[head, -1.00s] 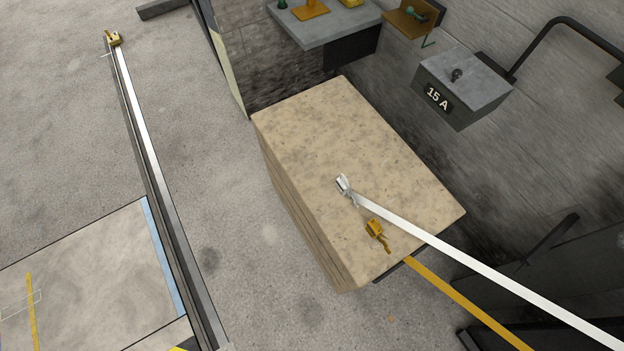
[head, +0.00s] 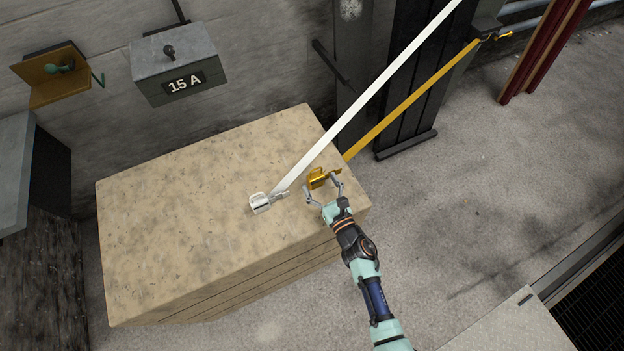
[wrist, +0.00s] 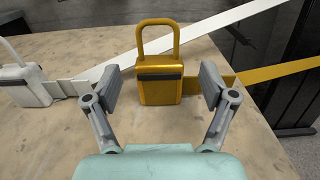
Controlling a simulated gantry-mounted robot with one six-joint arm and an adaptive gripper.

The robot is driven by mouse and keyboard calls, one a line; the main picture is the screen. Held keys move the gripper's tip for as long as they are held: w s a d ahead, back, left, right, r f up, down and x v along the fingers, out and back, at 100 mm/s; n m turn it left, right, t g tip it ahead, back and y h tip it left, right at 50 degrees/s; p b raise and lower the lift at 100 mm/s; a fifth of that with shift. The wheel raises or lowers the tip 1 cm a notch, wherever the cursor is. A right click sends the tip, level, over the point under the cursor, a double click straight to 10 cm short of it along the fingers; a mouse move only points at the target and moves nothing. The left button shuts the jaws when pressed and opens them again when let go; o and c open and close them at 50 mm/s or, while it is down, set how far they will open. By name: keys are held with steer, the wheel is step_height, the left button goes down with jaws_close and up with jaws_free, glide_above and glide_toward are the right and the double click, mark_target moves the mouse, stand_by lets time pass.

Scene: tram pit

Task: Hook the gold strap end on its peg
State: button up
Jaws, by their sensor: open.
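The gold strap end (head: 317,179) is a padlock-like buckle with a loop, lying on the stone-coloured block (head: 190,220) near its right edge. The gold strap (head: 410,102) runs from it up and right to a dark post. My gripper (head: 325,188) is open, with one finger on each side of the gold end. In the wrist view the gold end (wrist: 160,80) shows between the finger pads, with a visible gap on each side; my gripper (wrist: 158,88) is not closed on it. I cannot tell which peg belongs to the gold end.
A white strap end (head: 261,203) lies on the block just left of the gold one; its white strap (head: 365,98) runs up right, beside the gold strap. A grey box marked 15 A (head: 175,72) with a dark knob (head: 169,51) is on the wall. Open floor lies right.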

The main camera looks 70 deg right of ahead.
steer(key=x, duration=0.5)
steer(key=shift+r, duration=0.3)
steer(key=shift+a, duration=0.1)
steer(key=c, duration=1.3)
step_height(320, 180, up, 20)
steer(key=p, duration=1.5)
steer(key=shift+p, duration=0.3)
